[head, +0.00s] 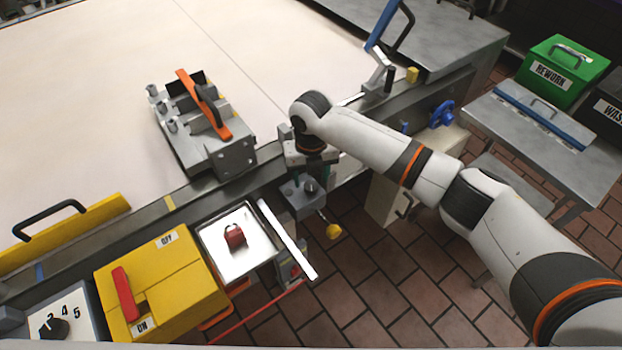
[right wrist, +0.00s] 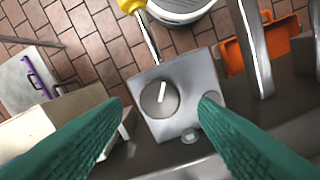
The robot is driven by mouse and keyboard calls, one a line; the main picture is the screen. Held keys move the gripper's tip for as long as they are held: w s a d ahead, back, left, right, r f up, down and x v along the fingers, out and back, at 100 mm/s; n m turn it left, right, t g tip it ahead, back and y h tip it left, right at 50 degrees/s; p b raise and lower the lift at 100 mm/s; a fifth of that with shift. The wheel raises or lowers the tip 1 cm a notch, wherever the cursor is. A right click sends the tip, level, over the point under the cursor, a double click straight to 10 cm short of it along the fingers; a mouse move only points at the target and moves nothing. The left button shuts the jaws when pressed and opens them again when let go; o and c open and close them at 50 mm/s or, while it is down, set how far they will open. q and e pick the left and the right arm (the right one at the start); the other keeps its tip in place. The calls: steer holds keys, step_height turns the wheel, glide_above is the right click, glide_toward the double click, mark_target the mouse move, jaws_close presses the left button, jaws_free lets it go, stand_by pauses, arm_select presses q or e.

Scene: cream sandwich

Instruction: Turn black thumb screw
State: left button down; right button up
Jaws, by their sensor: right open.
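A dark round thumb screw with a white line across its face (right wrist: 160,99) sits on a grey metal block (right wrist: 183,122). In the head view the screw (head: 310,185) and the block (head: 298,205) are at the table's front rail, below my right gripper (head: 309,176). In the right wrist view its two teal fingers (right wrist: 162,104) are apart, one to each side of the screw, with nothing between them in grip. Whether they touch the screw I cannot tell. My left gripper does not show.
A lever with a yellow knob (head: 333,231) sticks out from the block. A metal tray (head: 262,256) with a red padlock-like piece (head: 235,236) and a yellow switch box (head: 185,285) are at the left. A steel fixture with an orange handle (head: 205,105) stands on the table.

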mark_target(311, 184)
step_height(311, 184, up, 10)
steer(key=b, duration=0.1)
steer(key=shift+b, duration=0.4)
